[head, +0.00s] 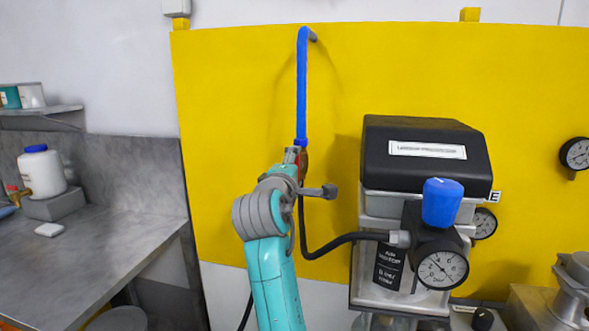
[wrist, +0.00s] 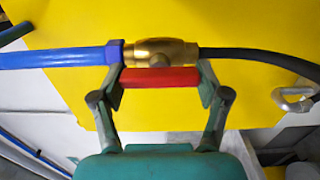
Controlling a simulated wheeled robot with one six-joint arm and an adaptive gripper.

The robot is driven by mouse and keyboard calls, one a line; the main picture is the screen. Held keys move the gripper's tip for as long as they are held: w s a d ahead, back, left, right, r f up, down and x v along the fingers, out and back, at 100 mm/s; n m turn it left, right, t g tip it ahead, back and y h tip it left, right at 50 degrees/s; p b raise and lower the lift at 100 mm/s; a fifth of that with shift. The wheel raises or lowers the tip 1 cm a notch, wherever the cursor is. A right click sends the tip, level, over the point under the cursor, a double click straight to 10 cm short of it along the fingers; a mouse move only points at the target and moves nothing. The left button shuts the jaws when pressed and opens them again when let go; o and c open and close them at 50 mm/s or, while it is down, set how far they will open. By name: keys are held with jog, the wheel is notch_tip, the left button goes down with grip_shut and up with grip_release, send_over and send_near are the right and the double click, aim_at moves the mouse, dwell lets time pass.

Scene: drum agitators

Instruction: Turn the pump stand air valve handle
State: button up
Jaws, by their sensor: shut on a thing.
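The air valve is a brass body (wrist: 155,50) with a red handle (wrist: 160,77) just below it in the wrist view. The handle lies parallel to the pipe line. My gripper (wrist: 161,80) is shut on the red handle, one finger at each end. In the head view my gripper (head: 294,160) is at the lower end of a vertical blue pipe (head: 302,90), against the yellow panel. There my wrist and fingers hide most of the valve. The blue pipe also enters the valve from the left in the wrist view (wrist: 60,57).
A black hose (head: 325,247) runs from the valve to the pump unit (head: 420,150), close to the right of my arm. The unit carries a blue knob (head: 442,202) and a gauge (head: 442,270). A grey counter (head: 90,250) is at left.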

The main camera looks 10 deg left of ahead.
jog(key=o, duration=1.2)
jog(key=shift+c, duration=0.2)
jog(key=shift+s, duration=0.1)
jog(key=s, duration=1.1)
jog(key=shift+s+a, duration=0.25)
jog(key=shift+s, duration=0.15)
